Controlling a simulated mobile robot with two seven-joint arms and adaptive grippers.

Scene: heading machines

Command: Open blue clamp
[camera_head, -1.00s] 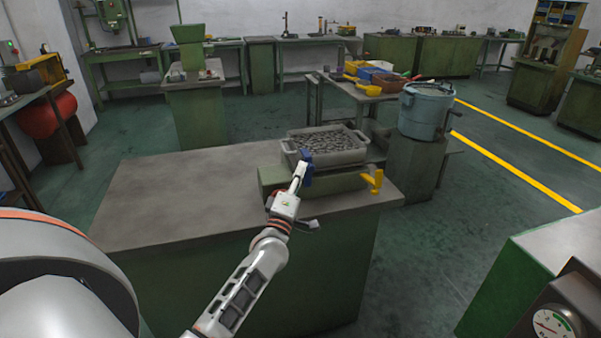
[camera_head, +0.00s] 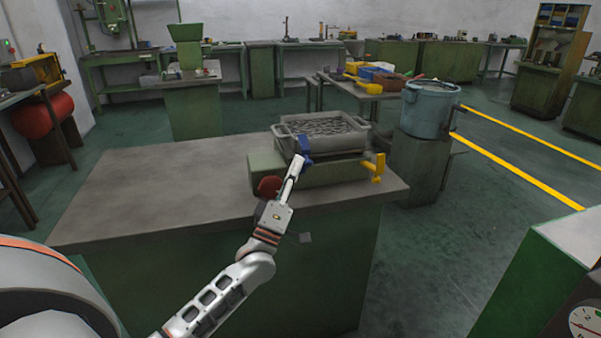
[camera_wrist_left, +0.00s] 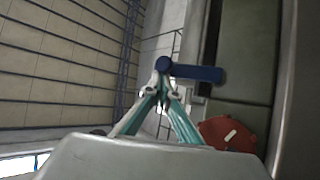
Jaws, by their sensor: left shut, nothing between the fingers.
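The blue clamp (camera_head: 305,146) stands at the front left corner of the grey tray, on the green block (camera_head: 335,172). In the left wrist view the blue clamp's bar (camera_wrist_left: 200,74) reaches to the right from the fingertips. My left gripper (camera_head: 297,160) is shut, with its tips at the clamp. In the left wrist view the closed fingertips (camera_wrist_left: 162,70) meet at the bar's left end; I cannot tell whether they touch it. The clamp's lower part is partly hidden behind the gripper. My right gripper is not in view.
The grey tray (camera_head: 283,139) holds many small metal pieces. A yellow clamp (camera_head: 377,168) sits at the block's right end. A red round part (camera_head: 269,186) is beside my left wrist. A blue-grey bucket (camera_head: 428,108) stands to the right. The bench top (camera_head: 160,190) is clear on the left.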

